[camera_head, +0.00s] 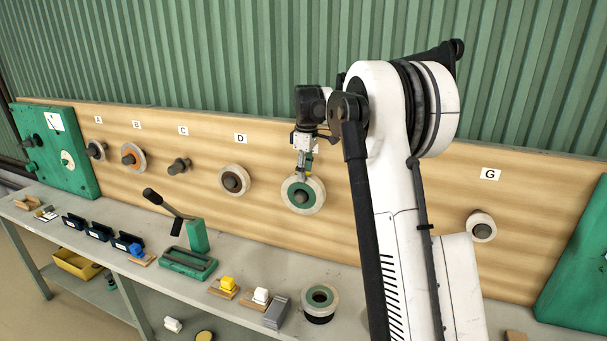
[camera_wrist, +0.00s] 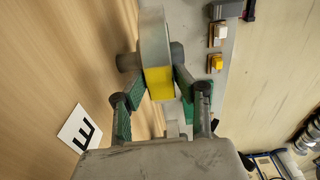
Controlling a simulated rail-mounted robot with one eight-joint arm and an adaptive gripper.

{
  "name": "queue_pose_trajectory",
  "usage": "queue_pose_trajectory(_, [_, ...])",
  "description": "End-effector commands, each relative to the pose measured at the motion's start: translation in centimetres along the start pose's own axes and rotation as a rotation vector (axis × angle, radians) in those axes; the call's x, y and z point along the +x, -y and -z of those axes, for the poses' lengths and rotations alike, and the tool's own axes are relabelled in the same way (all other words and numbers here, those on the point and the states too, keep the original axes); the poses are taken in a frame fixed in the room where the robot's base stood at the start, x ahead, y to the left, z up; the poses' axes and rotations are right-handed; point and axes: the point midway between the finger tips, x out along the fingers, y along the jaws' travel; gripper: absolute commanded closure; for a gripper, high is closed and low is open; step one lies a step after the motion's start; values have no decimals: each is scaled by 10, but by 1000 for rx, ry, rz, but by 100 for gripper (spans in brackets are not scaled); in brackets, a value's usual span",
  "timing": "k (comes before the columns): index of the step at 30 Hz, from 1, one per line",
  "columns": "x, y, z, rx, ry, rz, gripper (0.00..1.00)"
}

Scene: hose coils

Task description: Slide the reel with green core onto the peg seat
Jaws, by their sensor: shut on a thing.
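My gripper (camera_head: 305,168) is shut on the rim of a pale reel with a green core (camera_head: 290,205). In the wrist view, my fingers (camera_wrist: 159,78) pinch the reel (camera_wrist: 152,35) at a yellow patch on its rim. The reel is upright at the board below label E (camera_wrist: 82,129). It is around a grey peg (camera_head: 302,197), whose end shows at the core's centre. In the wrist view, grey peg parts (camera_wrist: 127,62) show on both sides of the reel, with a gap between reel and board.
The board (camera_head: 270,158) carries other reels at A, B (camera_head: 133,156), D (camera_head: 235,180) and G (camera_head: 482,226). Peg C (camera_head: 179,166) is bare. Another green-cored reel (camera_head: 320,297) lies on the bench. A green fixture with a lever (camera_head: 197,237) stands there too. My arm hides the board to the right.

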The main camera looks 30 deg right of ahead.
Motion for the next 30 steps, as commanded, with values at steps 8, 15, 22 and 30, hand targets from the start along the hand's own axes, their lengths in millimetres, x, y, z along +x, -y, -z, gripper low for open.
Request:
queue_pose_trajectory(8, [-1, -3, 0, 0, 0, 0, 100])
queue_pose_trajectory(15, [-1, -3, 0, 0, 0, 0, 49])
queue_pose_trajectory(22, [1, -3, 0, 0, 0, 0, 49])
queue_pose_trajectory(30, [0, -3, 0, 0, 0, 0, 48])
